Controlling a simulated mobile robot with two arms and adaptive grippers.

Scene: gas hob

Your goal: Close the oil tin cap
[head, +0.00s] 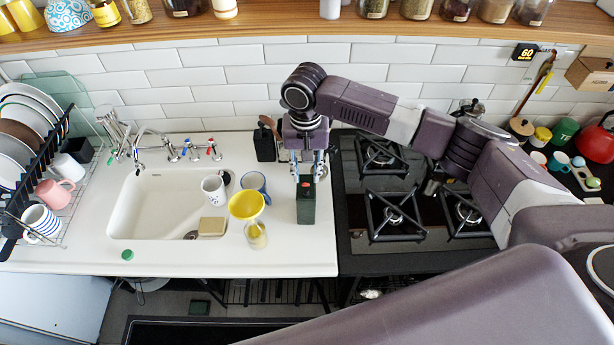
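The dark green oil tin (306,208) stands upright on the white counter, near its right edge beside the hob. My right gripper (306,177) points down over the top of the tin. Its two fingers are apart, one on each side above the tin's top. The tin's cap is mostly hidden there, and I cannot tell whether the cap is open or whether the fingers touch it. My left gripper is not in view.
A yellow funnel (246,205) on a glass jar, a blue mug (254,183) and a white mug (213,189) stand left of the tin. A small green lid (127,255) lies by the sink (150,210). The hob (400,240) is right.

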